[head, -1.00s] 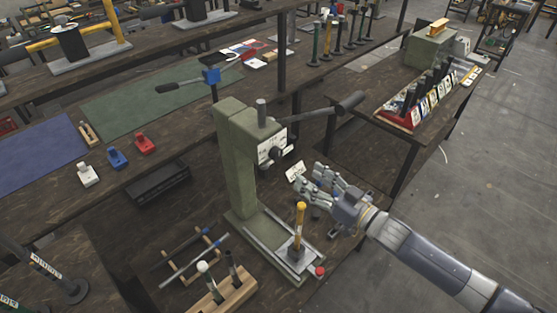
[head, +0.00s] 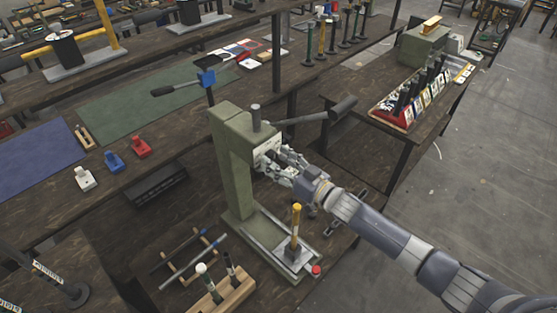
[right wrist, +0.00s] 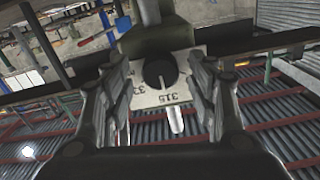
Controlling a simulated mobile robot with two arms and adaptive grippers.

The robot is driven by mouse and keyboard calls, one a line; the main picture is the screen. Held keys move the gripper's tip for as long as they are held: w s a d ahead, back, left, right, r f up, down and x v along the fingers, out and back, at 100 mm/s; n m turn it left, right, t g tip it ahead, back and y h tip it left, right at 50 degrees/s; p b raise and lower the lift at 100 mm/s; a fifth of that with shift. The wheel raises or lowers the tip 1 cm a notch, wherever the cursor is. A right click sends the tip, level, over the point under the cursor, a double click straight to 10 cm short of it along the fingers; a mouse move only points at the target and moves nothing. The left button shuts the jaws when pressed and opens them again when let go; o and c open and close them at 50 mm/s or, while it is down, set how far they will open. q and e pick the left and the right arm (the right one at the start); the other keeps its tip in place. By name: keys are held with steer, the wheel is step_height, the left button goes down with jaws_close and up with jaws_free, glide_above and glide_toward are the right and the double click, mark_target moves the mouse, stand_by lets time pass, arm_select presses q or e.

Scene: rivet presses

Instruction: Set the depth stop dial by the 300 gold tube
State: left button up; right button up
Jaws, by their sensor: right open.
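The green rivet press (head: 236,165) stands on the bench with its lever pointing right. My right gripper (head: 270,165) is open at the press head, covering much of the dial in the head view. In the right wrist view its fingers (right wrist: 162,98) stand either side of the knob, with gaps visible. A gold-topped tube (head: 296,220) stands upright on the press base. My left gripper is out of view.
A red button (head: 316,269) sits at the front of the press base. A wooden block with punches (head: 228,291) and a rod rack (head: 188,258) stand to the left. A red tray of cards (head: 406,120) is at back right.

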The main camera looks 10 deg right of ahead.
steer(key=c, duration=1.1)
steer(key=shift+o, duration=0.2)
steer(key=n+b, duration=0.2)
steer(key=n, duration=0.3)
steer(key=shift+f+n, duration=0.1)
steer(key=shift+n, duration=0.3)
steer(key=n+b, duration=0.1)
steer(key=n, duration=0.4)
steer(key=shift+a+n+b, duration=0.1)
steer(key=shift+n+b, duration=0.2)
steer(key=shift+n, duration=0.1)
steer(key=shift+s, duration=0.1)
steer(key=o, duration=1.1)
steer(key=shift+c, duration=0.2)
